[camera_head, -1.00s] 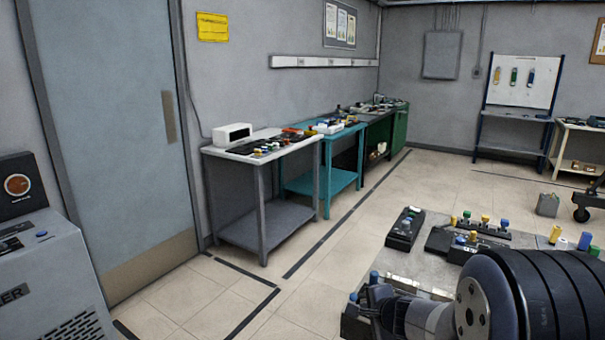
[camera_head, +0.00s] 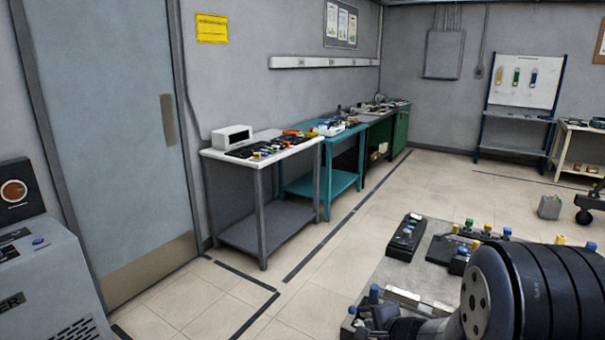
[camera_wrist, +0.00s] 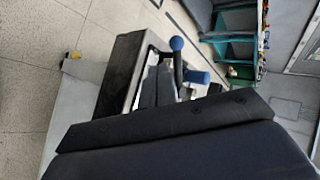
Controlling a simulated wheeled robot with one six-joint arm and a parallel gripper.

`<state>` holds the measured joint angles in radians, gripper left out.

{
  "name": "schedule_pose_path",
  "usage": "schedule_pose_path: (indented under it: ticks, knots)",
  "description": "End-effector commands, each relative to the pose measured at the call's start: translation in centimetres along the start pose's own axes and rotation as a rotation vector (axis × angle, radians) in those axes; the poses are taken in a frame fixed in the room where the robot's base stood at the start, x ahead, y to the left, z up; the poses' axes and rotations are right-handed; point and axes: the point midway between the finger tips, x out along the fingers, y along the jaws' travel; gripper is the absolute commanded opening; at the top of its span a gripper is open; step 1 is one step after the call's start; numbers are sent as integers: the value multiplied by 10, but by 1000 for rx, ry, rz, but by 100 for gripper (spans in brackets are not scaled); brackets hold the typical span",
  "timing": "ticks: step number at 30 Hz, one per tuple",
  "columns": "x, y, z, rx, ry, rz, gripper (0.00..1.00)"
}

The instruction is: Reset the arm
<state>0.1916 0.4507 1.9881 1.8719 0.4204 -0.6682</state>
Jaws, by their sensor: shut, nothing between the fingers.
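My arm (camera_head: 535,295) reaches in from the lower right of the head view, with a dark ribbed sleeve and a pale wrist part. Its outer end hangs low over the near bench at the bottom edge and is partly cut off. In the wrist view, the dark body of my gripper (camera_wrist: 180,140) fills the lower part. Its fingertips are not clearly seen, but it is shut and holds nothing. Beyond it, the wrist view is tilted and shows a blue ball knob (camera_wrist: 177,44) and a blue cylinder knob (camera_wrist: 196,76) on a dark fixture.
The grey near bench (camera_head: 385,272) carries several black blocks with coloured knobs. A white-topped table (camera_head: 290,150), a teal table (camera_head: 335,182) and a green cabinet (camera_head: 401,130) line the wall. A grey machine (camera_head: 45,270) stands at left. The floor between is clear.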

Motion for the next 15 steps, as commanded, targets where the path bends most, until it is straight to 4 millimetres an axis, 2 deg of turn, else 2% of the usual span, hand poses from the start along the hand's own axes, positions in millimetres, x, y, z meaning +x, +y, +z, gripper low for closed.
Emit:
schedule_pose_path:
  ticks: [2, 15]
  knots:
    - [-10, 7, -1, 1, 3, -2, 0]
    - [-81, 4, -1, 1, 3, -2, 0]
